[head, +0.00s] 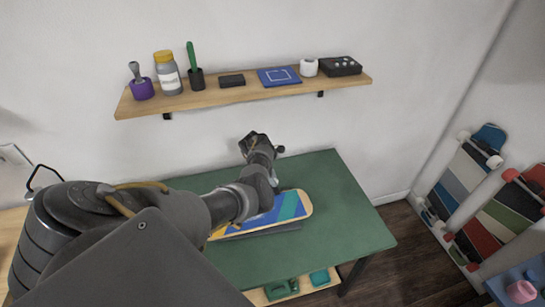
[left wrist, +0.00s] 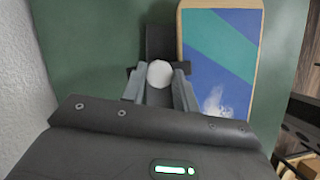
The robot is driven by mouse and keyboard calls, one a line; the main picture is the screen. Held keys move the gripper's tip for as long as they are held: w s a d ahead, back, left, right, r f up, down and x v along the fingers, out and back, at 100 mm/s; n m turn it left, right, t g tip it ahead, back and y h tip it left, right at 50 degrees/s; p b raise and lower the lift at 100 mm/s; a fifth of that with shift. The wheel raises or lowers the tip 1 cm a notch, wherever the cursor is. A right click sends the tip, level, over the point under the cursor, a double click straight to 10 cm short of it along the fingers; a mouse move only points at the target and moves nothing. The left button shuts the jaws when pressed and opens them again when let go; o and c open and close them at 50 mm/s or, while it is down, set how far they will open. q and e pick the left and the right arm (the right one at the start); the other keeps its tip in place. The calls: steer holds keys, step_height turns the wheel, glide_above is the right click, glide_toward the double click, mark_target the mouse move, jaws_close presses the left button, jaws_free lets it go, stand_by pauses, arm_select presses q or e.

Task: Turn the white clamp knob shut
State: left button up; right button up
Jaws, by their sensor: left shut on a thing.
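The white clamp knob (left wrist: 160,74) shows in the left wrist view as a round white top on a dark clamp (left wrist: 160,42). My left gripper (left wrist: 160,86) has one finger on each side of the knob and is shut on it. The clamp is beside the left edge of a skateboard deck (left wrist: 218,47) with blue and teal stripes. In the head view the deck (head: 291,207) lies on the green table (head: 345,225), and my left arm covers its left part. My left gripper (head: 262,146) reaches over the table's back there, and the knob is hidden. My right gripper is not in view.
A wooden wall shelf (head: 222,96) above the table holds a jar (head: 168,76), a blue square (head: 279,77), a black box (head: 340,66) and other small items. Skateboards (head: 480,185) lean at the right wall. The table's right side is clear.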

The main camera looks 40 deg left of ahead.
arm_select(q)
steer(key=shift+a+m, duration=0.1)
steer(key=shift+m, duration=0.6)
steer(key=shift+g, duration=0.3)
steer(key=o, duration=1)
steer(key=shift+c, duration=0.2)
steer(key=p+v, duration=0.1)
steer(key=v, duration=0.9)
steer(key=shift+a+r, duration=0.25)
steer(key=shift+r, duration=0.1)
steer(key=shift+s, duration=0.15)
